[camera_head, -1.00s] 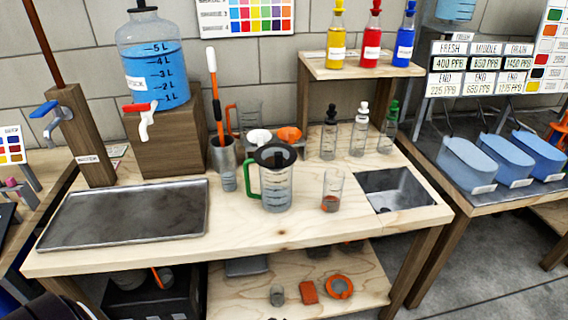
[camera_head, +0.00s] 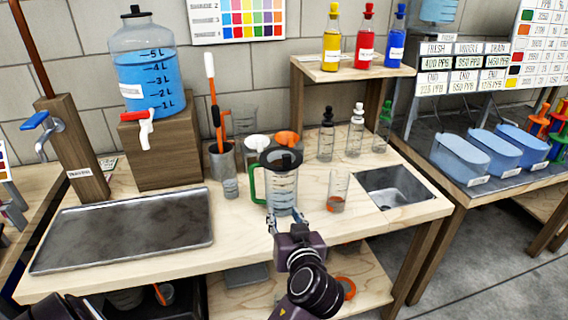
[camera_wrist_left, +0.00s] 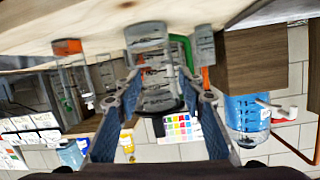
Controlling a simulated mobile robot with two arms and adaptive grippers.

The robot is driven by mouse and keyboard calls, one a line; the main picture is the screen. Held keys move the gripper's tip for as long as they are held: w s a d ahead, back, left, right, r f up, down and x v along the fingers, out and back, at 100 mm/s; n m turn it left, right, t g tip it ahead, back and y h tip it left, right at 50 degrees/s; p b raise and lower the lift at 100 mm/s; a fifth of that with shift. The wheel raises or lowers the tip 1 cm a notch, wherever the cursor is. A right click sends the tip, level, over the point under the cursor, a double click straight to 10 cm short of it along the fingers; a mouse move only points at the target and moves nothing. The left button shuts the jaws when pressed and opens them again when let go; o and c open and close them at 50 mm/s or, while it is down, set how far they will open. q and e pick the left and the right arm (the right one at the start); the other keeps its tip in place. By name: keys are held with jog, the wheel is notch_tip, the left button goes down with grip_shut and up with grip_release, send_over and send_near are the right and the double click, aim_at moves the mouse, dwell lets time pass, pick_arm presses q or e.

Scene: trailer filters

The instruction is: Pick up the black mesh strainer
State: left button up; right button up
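The black mesh strainer (camera_head: 281,157) appears as a black round rim on top of a clear graduated jug (camera_head: 282,190) with a green handle, on the workbench. My left gripper (camera_head: 287,218) is in front of the jug's lower part, below the strainer in the picture. Its fingers are spread with nothing between them that they grip. The left wrist view is upside down; the jug shows beyond and between the open fingers (camera_wrist_left: 160,80), with the dark rim (camera_wrist_left: 162,109) low in the picture. The strainer's mesh is hard to make out. My right gripper is not in view.
A clear beaker (camera_head: 338,192) with something orange stands right of the jug. A white funnel (camera_head: 257,143) and an orange funnel (camera_head: 289,138) are behind it. Dropper bottles (camera_head: 355,132) stand behind right. A metal tray (camera_head: 125,233) lies left, a sink (camera_head: 395,188) right.

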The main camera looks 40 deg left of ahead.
aim_at(287, 161)
pick_arm(q)
jog(key=w+r+y, duration=0.1)
jog(key=r, duration=0.2)
jog(key=w+r+n+t+y, duration=0.1)
jog(key=r, duration=0.2)
jog(key=w+r+n+y, duration=0.1)
jog(key=w+r, duration=0.1)
jog(key=r, duration=0.2)
jog(key=p+x, duration=0.1)
jog(key=x, duration=0.1)
jog(key=p+x, duration=0.1)
jog(key=x, duration=0.1)
jog(key=p+x, duration=0.1)
jog(key=x, duration=0.1)
jog(key=shift+w+a+r, duration=0.2)
jog(key=shift+r, duration=0.1)
jog(key=shift+w+a+f, duration=0.2)
jog(key=shift+w+a, duration=0.05)
jog(key=shift+c, duration=0.4)
grip_shut()
